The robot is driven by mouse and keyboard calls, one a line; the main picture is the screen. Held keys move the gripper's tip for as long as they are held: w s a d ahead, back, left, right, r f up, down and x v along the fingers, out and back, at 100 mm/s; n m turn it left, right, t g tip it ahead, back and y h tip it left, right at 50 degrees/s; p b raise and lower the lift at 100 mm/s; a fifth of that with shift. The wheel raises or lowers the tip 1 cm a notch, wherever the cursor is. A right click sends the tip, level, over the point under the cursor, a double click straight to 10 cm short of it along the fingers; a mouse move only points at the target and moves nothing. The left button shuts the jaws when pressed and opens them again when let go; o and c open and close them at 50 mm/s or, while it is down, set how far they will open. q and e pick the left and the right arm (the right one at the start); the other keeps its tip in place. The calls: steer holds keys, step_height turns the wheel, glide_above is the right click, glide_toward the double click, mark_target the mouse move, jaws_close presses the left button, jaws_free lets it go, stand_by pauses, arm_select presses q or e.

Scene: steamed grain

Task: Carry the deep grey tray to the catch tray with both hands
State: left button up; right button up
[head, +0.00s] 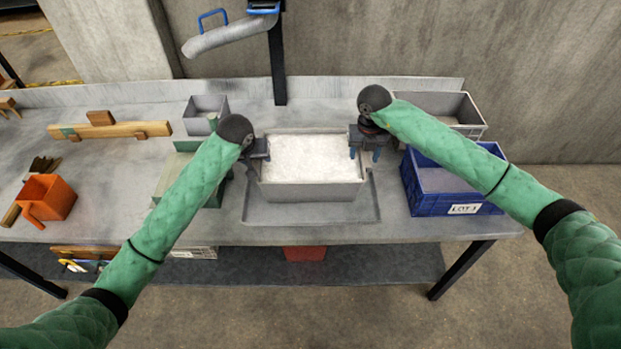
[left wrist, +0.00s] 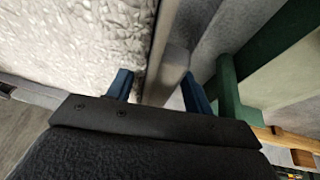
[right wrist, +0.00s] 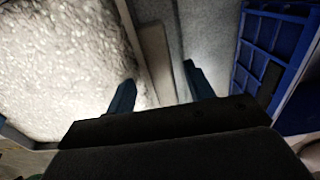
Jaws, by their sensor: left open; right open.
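The deep grey tray (head: 312,190), full of white grain, sits at the middle of the bench, over the wide shallow catch tray (head: 260,213). My left gripper (head: 254,160) is at its left wall; in the left wrist view its open blue fingers (left wrist: 158,88) stand on either side of the tray's rim (left wrist: 166,60). My right gripper (head: 365,154) is at the right wall; in the right wrist view its open fingers (right wrist: 158,85) stand on either side of the rim (right wrist: 157,60). I cannot tell whether the tray's base touches the catch tray.
A blue crate labelled LOT (head: 450,185) stands close on the right, with a grey bin (head: 465,105) behind it. A green box (head: 172,180) and a small grey bin (head: 206,108) stand on the left. An orange container (head: 50,195) is further left. A spout (head: 230,37) hangs behind.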

arm_select(q)
steer(key=v, duration=0.9)
steer(key=shift+s+a+r, duration=0.1)
steer(key=shift+s+r, duration=0.05)
steer(key=shift+r, duration=0.15)
steer(key=shift+s+r, duration=0.15)
steer(key=shift+r, duration=0.2)
arm_select(e)
steer(key=shift+r, duration=0.1)
step_height(320, 180, up, 12)
steer(key=shift+f, duration=0.2)
